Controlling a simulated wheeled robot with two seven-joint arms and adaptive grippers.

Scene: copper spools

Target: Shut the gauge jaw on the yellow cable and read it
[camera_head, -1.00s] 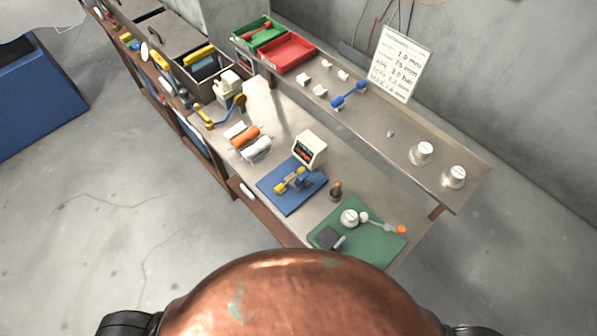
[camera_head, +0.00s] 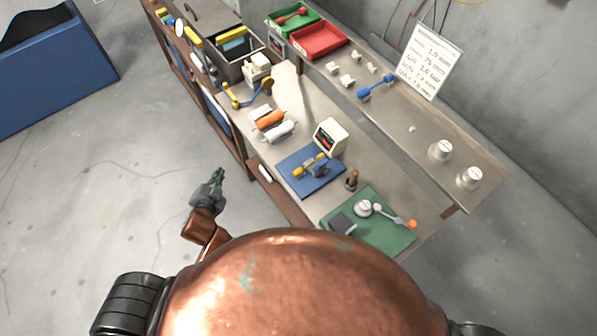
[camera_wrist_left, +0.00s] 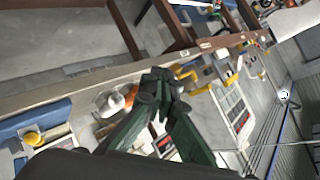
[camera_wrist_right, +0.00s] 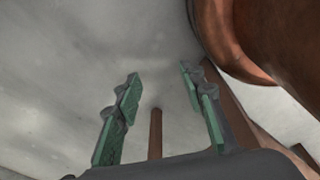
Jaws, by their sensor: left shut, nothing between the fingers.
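The gauge, a small blue-grey device with a yellow part (camera_head: 310,165), sits on a blue mat (camera_head: 296,184) on the bench in the head view. A white box with a dark, red-lit display (camera_head: 330,137) stands behind it. I cannot tell whether the yellow part is the cable or belongs to the gauge, or whether the jaw is closed. My left gripper (camera_head: 218,175) is shut and empty, left of the bench edge and apart from the mat. Its fingers meet in the left wrist view (camera_wrist_left: 161,88). My right gripper (camera_wrist_right: 160,90) is open and empty in its wrist view.
A green mat (camera_head: 393,240) with small tools lies at the near end of the bench. Orange (camera_head: 268,120) and white (camera_head: 279,132) rolls lie farther back. The raised shelf holds a red tray (camera_head: 319,40), a blue tool (camera_head: 376,87) and white knobs. A written sign (camera_head: 431,60) stands behind.

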